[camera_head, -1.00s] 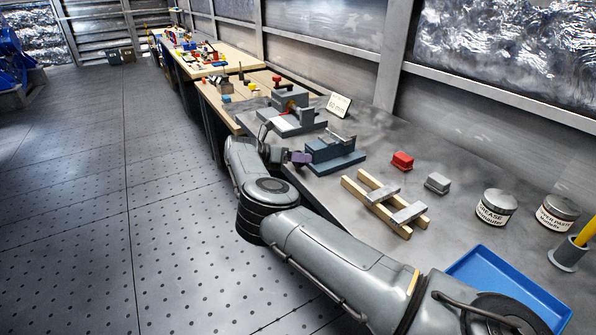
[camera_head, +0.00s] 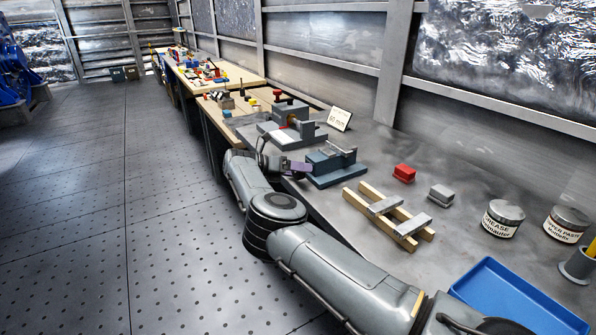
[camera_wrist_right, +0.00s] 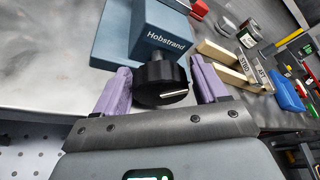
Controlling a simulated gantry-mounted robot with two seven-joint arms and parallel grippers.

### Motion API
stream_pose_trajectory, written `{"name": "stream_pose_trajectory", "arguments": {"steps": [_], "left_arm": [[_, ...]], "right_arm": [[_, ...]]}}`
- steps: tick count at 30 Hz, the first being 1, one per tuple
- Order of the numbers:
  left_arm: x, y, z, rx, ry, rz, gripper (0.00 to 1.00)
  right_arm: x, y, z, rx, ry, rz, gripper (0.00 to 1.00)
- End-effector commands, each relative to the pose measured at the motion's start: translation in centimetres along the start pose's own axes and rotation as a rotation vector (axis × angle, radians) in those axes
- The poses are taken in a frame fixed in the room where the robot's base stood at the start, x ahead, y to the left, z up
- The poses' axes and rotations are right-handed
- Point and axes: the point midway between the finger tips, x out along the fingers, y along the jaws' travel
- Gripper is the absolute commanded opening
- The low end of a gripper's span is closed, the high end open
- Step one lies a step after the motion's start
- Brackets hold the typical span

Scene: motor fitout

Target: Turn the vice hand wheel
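The blue-grey vice (camera_head: 335,172) stands on the metal bench in the head view. Its body, marked "Hobstrand" (camera_wrist_right: 165,38), fills the top middle of the right wrist view. The black hand wheel (camera_wrist_right: 160,82) with a pale line on it sits in front of that body. My right gripper (camera_wrist_right: 163,80) has its purple fingers on either side of the wheel, spread apart. I cannot tell whether they touch its rim. In the head view my right gripper (camera_head: 299,168) is at the near left end of the vice, and the wheel is hidden. My left gripper is not in view.
A grey machine (camera_head: 290,128) and a "60 mm" card (camera_head: 340,118) stand behind the vice. Wooden rails with grey bars (camera_head: 390,208), a red block (camera_head: 404,173), a grey block (camera_head: 441,194), tins (camera_head: 503,219) and a blue tray (camera_head: 515,300) lie to the right.

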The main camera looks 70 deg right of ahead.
Motion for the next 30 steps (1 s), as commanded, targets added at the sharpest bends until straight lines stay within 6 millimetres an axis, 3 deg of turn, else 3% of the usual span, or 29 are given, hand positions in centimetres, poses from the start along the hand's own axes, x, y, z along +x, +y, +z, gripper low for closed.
{"name": "stream_pose_trajectory", "arguments": {"steps": [10, 16, 30], "left_arm": [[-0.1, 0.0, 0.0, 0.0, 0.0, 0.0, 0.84], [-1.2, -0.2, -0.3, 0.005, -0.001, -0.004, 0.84], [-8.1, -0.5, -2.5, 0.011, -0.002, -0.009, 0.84]], "right_arm": [[0.1, 0.1, -0.1, 0.003, -0.001, 0.005, 0.84], [0.0, 0.0, 0.1, 0.053, -0.002, 0.027, 0.84], [-0.2, -0.6, 0.5, 0.389, -0.003, 0.163, 0.84]]}}
